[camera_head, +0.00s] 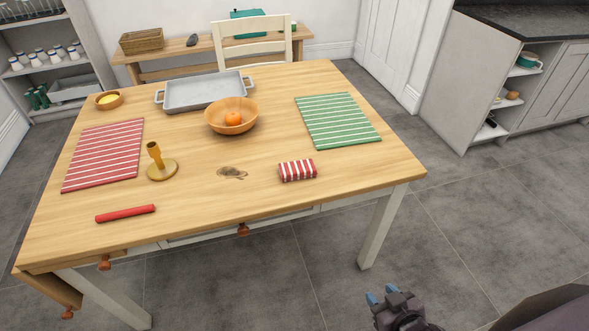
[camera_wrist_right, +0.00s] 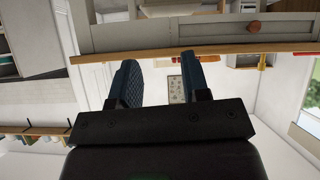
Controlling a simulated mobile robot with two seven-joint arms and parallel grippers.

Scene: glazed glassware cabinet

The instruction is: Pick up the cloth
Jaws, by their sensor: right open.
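The cloth (camera_head: 297,171) is a small folded bundle with red and white stripes. My right gripper (camera_head: 382,295) is low at the bottom right of the head view, below and in front of the table, well apart from the cloth. In the right wrist view its two blue fingers (camera_wrist_right: 158,80) are spread with nothing between them. The cloth does not show in the wrist view. My left gripper is not in view.
On the table are a red stick (camera_head: 125,214), a yellow candle holder (camera_head: 161,168), a red striped mat (camera_head: 104,155), a green striped mat (camera_head: 337,120), a wooden bowl (camera_head: 231,117) with an orange fruit, and a grey tray (camera_head: 203,92). Bare tabletop surrounds the cloth. A chair (camera_head: 253,40) stands behind.

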